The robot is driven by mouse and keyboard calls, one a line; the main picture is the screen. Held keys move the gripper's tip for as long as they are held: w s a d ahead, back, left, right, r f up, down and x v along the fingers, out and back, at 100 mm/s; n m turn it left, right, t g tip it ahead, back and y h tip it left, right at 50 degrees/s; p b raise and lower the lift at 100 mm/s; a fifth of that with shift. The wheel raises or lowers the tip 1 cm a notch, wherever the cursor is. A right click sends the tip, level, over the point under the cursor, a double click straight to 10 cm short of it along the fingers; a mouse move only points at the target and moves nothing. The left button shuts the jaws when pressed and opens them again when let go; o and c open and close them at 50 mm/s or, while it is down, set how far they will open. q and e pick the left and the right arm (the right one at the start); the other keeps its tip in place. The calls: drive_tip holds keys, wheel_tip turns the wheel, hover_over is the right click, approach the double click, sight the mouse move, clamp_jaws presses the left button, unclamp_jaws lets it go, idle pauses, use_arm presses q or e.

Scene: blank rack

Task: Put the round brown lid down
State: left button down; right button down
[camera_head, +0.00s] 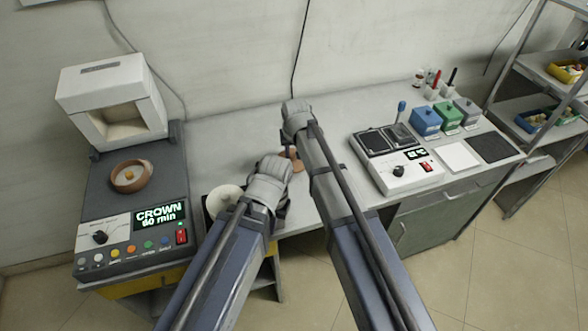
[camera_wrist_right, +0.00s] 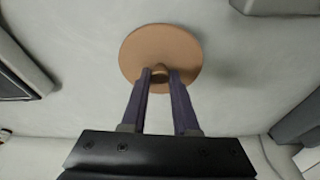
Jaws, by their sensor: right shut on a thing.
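The round brown lid (camera_wrist_right: 160,52) is a flat disc with a small knob in the middle. My right gripper (camera_wrist_right: 160,76) is shut on that knob, and the disc lies over the pale worktop. A soft shadow lies to its right; I cannot tell whether the disc touches the surface. In the head view a bit of the lid (camera_head: 296,163) shows beside my right gripper (camera_head: 289,150), which hides the rest. My left gripper (camera_head: 282,208) is low beside a white bowl; its fingers are hidden behind its own wrist.
The white bowl (camera_head: 222,198) stands at the worktop's front. A white two-plate device (camera_head: 400,178) and coloured boxes (camera_head: 426,122) stand right. The worktop (camera_head: 232,140) behind my grippers is clear.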

sight(293, 158)
drive_tip(key=shift+f+b, duration=1.9)
drive_tip(key=shift+f, duration=0.25)
drive_tip(key=shift+r, duration=0.15)
drive_tip(key=c, duration=1.1)
unclamp_jaws()
drive_tip(key=shift+f, duration=0.2)
drive_tip(key=shift+c, duration=0.2)
drive_tip(key=o, duration=0.5)
drive_tip(key=shift+c, duration=0.2)
drive_tip(key=shift+r, duration=0.1)
drive_tip(key=p+v, duration=1.2)
drive_tip(key=shift+r, duration=0.1)
